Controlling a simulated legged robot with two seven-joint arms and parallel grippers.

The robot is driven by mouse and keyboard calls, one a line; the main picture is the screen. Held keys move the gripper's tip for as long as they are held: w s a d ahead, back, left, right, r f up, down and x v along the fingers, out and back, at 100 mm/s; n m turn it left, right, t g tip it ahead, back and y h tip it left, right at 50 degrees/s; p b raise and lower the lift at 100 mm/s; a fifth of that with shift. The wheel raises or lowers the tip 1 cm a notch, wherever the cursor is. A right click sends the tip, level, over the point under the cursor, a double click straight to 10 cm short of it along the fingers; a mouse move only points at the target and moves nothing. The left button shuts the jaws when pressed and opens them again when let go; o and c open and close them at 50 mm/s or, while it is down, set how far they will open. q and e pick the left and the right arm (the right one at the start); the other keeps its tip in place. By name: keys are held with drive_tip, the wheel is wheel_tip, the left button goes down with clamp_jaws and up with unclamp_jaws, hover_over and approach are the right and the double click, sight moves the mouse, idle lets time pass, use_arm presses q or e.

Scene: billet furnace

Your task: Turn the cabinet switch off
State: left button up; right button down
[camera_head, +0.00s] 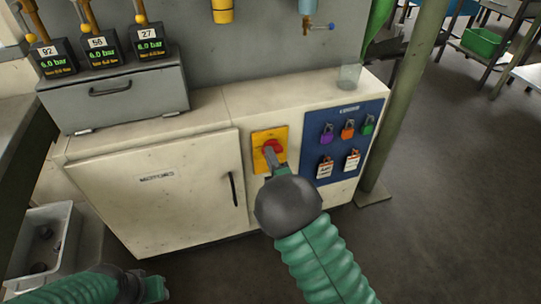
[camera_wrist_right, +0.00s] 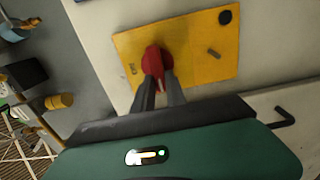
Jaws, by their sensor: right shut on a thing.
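The cabinet switch is a red rotary handle (camera_head: 274,146) on a yellow plate (camera_head: 259,136) on the front of the cream cabinet (camera_head: 150,185). In the right wrist view the red handle (camera_wrist_right: 155,62) sits on the yellow plate (camera_wrist_right: 200,45), left of its middle. My right gripper (camera_head: 269,154) is at the handle, its two grey fingers closed on the red part; it also shows in the wrist view (camera_wrist_right: 158,82). The fingers hide part of the handle. My left gripper (camera_head: 152,288) is low at the bottom left, away from the cabinet; its fingers are unclear.
A blue board (camera_head: 343,140) with several padlocks and tags is right of the switch. A green post (camera_head: 405,95) stands further right. A grey box (camera_head: 115,95) with gauges sits on the cabinet. A grey bin (camera_head: 45,240) is at the lower left. The floor at right is clear.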

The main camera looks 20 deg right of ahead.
drive_tip(key=shift+s+a+f, duration=0.15)
drive_tip(key=shift+a+f, duration=0.1)
drive_tip(key=shift+f, duration=0.1)
drive_tip(key=c, duration=1.5)
unclamp_jaws()
drive_tip(key=shift+o, duration=0.7)
drive_tip(key=shift+r, duration=0.15)
drive_tip(key=shift+d, duration=0.1)
drive_tip(key=s+p, duration=0.5)
drive_tip(key=s, duration=1.1)
drive_tip(key=shift+s+d+p, duration=0.25)
drive_tip(key=shift+s+p, duration=0.1)
drive_tip(key=shift+p, duration=0.05)
